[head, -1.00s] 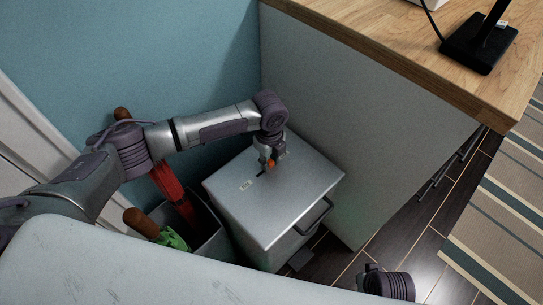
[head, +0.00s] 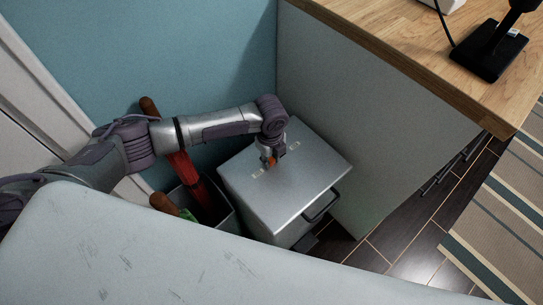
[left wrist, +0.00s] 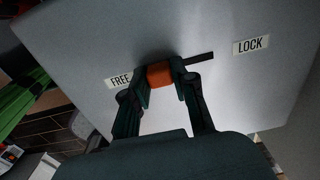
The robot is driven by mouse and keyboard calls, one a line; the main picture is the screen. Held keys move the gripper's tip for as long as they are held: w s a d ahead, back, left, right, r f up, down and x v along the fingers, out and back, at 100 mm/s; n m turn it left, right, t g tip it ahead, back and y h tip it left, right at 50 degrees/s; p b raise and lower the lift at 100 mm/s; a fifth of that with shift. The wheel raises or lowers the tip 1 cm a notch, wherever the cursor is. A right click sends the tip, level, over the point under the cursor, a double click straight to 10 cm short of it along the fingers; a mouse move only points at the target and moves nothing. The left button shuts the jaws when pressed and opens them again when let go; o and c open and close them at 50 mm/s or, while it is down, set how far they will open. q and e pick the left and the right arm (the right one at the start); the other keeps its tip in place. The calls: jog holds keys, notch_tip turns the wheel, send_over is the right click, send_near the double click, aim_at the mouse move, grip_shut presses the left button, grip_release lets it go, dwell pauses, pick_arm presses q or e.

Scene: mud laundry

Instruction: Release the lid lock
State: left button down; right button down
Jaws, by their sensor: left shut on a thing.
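The bin's grey metal lid (head: 300,185) has a dark straight slot with an orange lock slider (left wrist: 159,75) in it. The left wrist view shows a FREE label (left wrist: 119,81) close beside the slider and a LOCK label (left wrist: 250,45) past the other end of the slot. The slider sits at the FREE side, and bare slot (left wrist: 200,59) shows toward LOCK. My left gripper (head: 268,161) reaches down onto the lid, its fingers shut on the orange slider. The fingers hide the slot's FREE end. My right gripper is out of view.
An open container (head: 226,222) with red and green umbrellas (head: 186,170) stands left of the bin. The white cabinet side (head: 350,120) and wooden counter are on the right. A black handle (head: 321,206) is on the bin's front. Dark floor lies at right.

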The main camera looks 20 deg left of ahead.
pick_arm(q)
jog(key=shift+s+a+f, duration=0.1)
jog(key=shift+s+a, duration=0.05)
jog(key=c, duration=0.9)
grip_release()
jog(key=shift+s+a, duration=0.1)
jog(key=shift+r, duration=0.2)
notch_tip(320, 180, up, 12)
jog(key=shift+f, duration=0.15)
